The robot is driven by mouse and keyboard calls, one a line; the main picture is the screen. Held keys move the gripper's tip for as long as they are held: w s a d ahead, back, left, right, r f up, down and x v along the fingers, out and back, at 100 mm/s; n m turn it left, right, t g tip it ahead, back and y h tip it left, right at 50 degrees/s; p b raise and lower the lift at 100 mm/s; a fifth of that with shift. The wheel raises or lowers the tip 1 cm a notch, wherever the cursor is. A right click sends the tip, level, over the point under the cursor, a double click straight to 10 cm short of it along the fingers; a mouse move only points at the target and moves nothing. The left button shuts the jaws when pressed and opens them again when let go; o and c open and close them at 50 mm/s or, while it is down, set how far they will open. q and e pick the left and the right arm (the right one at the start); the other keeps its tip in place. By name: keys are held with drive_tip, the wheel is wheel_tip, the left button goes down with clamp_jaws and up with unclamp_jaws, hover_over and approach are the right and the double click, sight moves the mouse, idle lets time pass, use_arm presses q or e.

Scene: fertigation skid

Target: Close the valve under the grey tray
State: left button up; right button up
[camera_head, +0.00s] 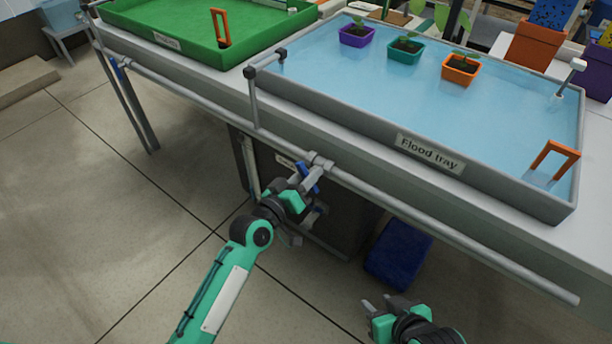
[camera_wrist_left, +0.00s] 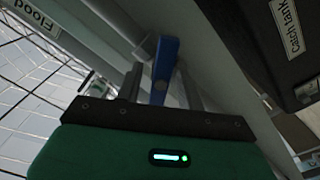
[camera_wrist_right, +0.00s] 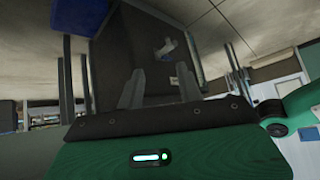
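The grey flood tray (camera_head: 424,142) holds shallow water. Under its front edge, a valve with a blue lever handle (camera_head: 309,178) sits at the grey pipe. My left gripper (camera_head: 301,188) is right at this handle. In the left wrist view the blue handle (camera_wrist_left: 165,68) stands between my left gripper's two fingers (camera_wrist_left: 161,88), with gaps visible on both sides. The head view shows the lever slanting across the pipe, partly hidden by the gripper. My right gripper (camera_head: 378,304) is low at the front, apart from the valve; its fingers (camera_wrist_right: 158,90) are spread and empty.
A grey rail pipe (camera_head: 450,230) runs along the bench front. Below stands the dark catch tank (camera_wrist_left: 275,45), with a blue bin (camera_head: 398,254) beside it. A green tray (camera_head: 180,48) is at left, with another blue handle (camera_head: 117,65) below it. The floor in front is clear.

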use_arm(q)
clamp_jaws()
use_arm(e)
drive_tip(key=shift+d, duration=0.1)
